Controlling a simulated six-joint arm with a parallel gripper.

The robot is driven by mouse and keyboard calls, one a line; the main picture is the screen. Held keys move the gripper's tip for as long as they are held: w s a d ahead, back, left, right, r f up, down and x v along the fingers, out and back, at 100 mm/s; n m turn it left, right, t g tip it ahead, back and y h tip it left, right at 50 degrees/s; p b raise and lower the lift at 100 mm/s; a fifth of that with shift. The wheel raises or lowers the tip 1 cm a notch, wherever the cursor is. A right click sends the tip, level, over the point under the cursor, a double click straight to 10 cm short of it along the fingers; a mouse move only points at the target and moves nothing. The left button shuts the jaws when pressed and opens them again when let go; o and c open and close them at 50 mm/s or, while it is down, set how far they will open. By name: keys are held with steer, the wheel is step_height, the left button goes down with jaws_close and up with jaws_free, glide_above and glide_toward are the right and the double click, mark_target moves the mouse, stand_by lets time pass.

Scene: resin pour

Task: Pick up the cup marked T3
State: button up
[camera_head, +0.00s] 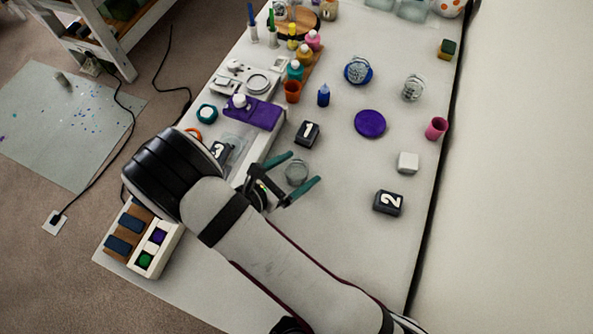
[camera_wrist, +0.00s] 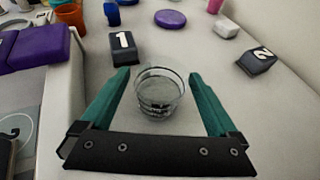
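A clear glass cup (camera_head: 297,173) stands on the table between the open teal fingers of my gripper (camera_head: 304,167). It also shows in the wrist view (camera_wrist: 160,92), upright between the spread fingertips (camera_wrist: 159,73), with visible gaps on both sides. Dark bands show low on the cup, but I cannot read a T3 mark. Another clear vessel (camera_head: 413,88) stands farther back. A similar clear vessel (camera_head: 358,70) is on a blue disc. No marking is readable on either.
Black block "1" (camera_head: 307,134) is just behind the cup; black block "2" (camera_head: 388,202) is to the right. A purple disc (camera_head: 370,124), white block (camera_head: 408,163) and pink cup (camera_head: 437,128) lie beyond. A raised white platform with a purple box (camera_head: 253,112) is at left.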

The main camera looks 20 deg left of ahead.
steer(key=c, duration=1.2)
